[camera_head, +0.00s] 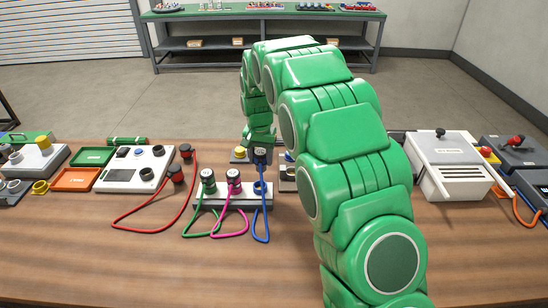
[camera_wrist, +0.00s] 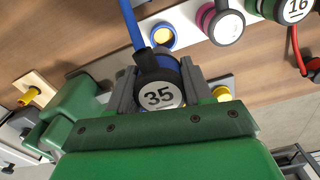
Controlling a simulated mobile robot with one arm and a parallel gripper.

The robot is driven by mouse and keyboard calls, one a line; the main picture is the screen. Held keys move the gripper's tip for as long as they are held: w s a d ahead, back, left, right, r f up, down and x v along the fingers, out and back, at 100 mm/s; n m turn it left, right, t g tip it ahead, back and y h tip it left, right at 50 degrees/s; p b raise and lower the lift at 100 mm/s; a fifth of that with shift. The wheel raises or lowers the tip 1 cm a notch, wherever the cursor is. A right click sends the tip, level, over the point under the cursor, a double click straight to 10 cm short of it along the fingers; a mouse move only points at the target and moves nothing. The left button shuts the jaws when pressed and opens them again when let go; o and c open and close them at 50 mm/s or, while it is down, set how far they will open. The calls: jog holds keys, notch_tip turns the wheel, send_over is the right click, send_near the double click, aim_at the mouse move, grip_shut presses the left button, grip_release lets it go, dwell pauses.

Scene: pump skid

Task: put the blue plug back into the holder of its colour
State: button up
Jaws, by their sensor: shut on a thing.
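The blue plug (camera_wrist: 160,94) has a black body, a white cap marked 35 and a blue cable. It is between the two jaws of my gripper (camera_wrist: 164,88), which is shut on it. In the head view the plug (camera_head: 262,158) is held above or behind the white holder strip (camera_head: 218,196); the exact height is unclear. The blue-ringed holder (camera_head: 261,188) at the strip's right end stands empty. It also shows in the wrist view (camera_wrist: 163,36), apart from the plug. My gripper (camera_head: 261,146) is partly hidden in the head view.
A green plug (camera_head: 208,180) and a magenta plug (camera_head: 233,180) sit in the strip to the left, with looped cables in front. A red cable (camera_head: 150,224) lies further left. A grey-white box (camera_head: 450,165) stands right of my arm. The front tabletop is mostly clear.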

aim_at(259, 169)
jog(key=shift+w+a+f, duration=0.1)
jog(key=shift+a+f, duration=0.2)
jog(key=shift+a, duration=0.05)
jog(key=shift+f, duration=2.55)
jog(key=shift+f, duration=1.75)
jog(key=o, duration=1.3)
jog(key=shift+o, duration=0.2)
notch_tip(259, 169, up, 7)
jog(key=shift+f, duration=0.2)
jog(key=shift+r, duration=0.65)
